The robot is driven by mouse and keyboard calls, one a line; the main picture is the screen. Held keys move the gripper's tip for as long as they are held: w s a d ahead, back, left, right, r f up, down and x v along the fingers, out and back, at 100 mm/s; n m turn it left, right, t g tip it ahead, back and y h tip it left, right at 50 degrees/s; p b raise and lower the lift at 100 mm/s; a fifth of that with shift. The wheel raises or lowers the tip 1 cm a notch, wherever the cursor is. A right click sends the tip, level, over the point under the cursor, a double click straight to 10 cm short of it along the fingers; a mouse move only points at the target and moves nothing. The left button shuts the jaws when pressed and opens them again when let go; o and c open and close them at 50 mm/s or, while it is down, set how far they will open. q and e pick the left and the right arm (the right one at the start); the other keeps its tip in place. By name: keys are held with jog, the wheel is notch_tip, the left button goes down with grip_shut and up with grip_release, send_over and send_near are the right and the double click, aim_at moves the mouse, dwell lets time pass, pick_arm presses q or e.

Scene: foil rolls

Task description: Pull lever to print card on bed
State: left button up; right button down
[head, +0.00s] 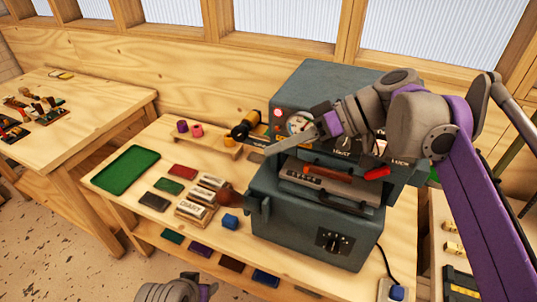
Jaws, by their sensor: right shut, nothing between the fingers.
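The blue-grey foil press (315,232) stands on the wooden bench. A brown rounded knob (230,198), possibly the lever's end, shows at its left side. A red-tipped handle (376,173) shows at the front right of its opening. The bed area (322,187) holds a grey block with small type and an orange-brown bar; I cannot make out a card on it. My right gripper (284,140) is shut and empty, in front of the upper housing near the round gauge, above the bed and apart from both handles. Only part of my left arm shows at the bottom edge.
A green tray (126,168) lies on the left of the bench, beside coloured blocks and labelled boxes (202,198). Foil rolls (190,129) stand on a small rack behind. Another table (75,95) stands at left.

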jog(key=s+a+f, duration=0.2)
jog(key=a+f, duration=0.5)
jog(key=a, duration=0.1)
jog(key=shift+f, duration=0.25)
